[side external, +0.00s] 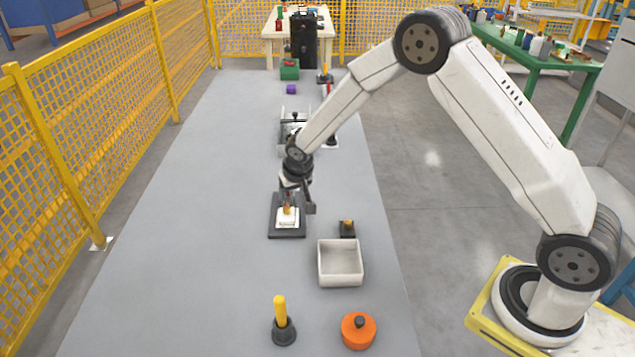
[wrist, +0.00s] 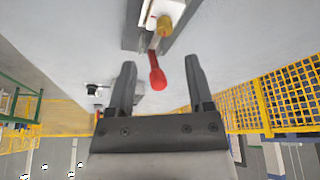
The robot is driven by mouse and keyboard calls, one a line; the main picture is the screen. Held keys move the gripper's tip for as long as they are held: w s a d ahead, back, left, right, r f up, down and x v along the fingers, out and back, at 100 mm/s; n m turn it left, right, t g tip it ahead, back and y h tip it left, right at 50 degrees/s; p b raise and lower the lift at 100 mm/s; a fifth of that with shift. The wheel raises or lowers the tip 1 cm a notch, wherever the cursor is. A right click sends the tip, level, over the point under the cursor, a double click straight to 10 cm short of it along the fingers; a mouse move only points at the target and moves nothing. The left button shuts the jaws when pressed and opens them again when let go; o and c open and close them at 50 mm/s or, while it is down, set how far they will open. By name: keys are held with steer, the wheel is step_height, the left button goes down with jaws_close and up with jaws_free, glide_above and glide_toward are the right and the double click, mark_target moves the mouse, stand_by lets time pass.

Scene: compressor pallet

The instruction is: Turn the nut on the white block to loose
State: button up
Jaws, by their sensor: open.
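The white block (side external: 288,219) sits on a dark plate (side external: 273,232) on the grey table, below my gripper (side external: 297,199). A small yellowish nut (side external: 287,209) shows on top of the block. In the wrist view the white block (wrist: 148,14) is at the top edge, partly cut off, with the brass-yellow nut (wrist: 164,26) on it. A lever with a rounded red end (wrist: 157,76) extends from near the nut toward my gripper (wrist: 159,64). The red end appears between the two fingers, which are open and apart from it. Contact in depth is hard to judge.
Nearby stand an open white bin (side external: 341,281), a small dark block (side external: 347,229), an orange lidded pot (side external: 359,331) and a yellow-handled dark cup (side external: 283,325). Other fixtures (side external: 294,128) stand farther back. A yellow fence (side external: 60,150) runs along the left. The table's left side is clear.

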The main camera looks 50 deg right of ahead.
mark_target(287, 208)
steer(key=shift+w+a+r+m, duration=0.15)
steer(key=shift+a+m, duration=0.15)
steer(key=shift+m, duration=0.2)
steer(key=shift+f, duration=0.2)
steer(key=shift+x, duration=3.75)
steer(key=shift+r, duration=0.1)
jaws_close()
